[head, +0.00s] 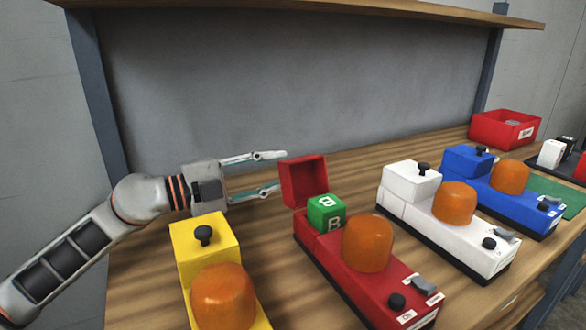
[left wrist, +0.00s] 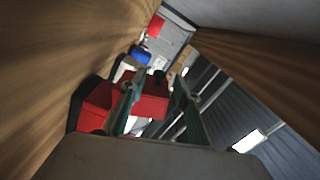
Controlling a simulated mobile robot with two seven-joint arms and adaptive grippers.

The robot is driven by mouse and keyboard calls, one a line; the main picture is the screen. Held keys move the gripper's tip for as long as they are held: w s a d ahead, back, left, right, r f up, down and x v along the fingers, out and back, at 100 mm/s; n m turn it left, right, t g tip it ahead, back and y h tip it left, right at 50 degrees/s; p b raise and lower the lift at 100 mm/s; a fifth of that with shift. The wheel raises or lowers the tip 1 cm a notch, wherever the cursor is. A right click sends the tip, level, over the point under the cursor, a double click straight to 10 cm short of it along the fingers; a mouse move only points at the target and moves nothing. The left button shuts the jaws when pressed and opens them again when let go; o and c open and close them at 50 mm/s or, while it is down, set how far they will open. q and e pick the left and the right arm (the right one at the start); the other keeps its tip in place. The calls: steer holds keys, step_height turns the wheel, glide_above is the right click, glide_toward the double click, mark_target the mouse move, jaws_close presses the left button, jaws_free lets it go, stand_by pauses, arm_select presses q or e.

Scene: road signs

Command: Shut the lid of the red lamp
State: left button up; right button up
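The red lamp (head: 340,272) stands on the wooden table with an orange dome (head: 367,243) on top. Its red lid (head: 303,181) is open, tilted up at the back end. A green cube marked B (head: 326,212) sits in the open compartment. My left gripper (head: 281,171) is just left of the raised lid, its two fingers spread apart with nothing between them. In the left wrist view the red lid (left wrist: 152,104) shows beyond the fingers. I cannot tell whether a finger touches the lid. My right gripper is not in view.
A yellow lamp (head: 206,234) stands left of the red one, below my left arm. A white lamp (head: 440,222) and a blue lamp (head: 485,178) stand to the right with closed lids. A red crate (head: 490,132) is at the back right. A shelf overhangs the table.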

mark_target(292, 166)
arm_select(q)
steer(key=x, duration=0.4)
steer(key=shift+d+f+b, duration=0.1)
steer(key=shift+b, duration=0.3)
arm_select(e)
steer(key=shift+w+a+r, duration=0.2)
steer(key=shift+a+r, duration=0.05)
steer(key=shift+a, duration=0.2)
arm_select(q)
jaws_close()
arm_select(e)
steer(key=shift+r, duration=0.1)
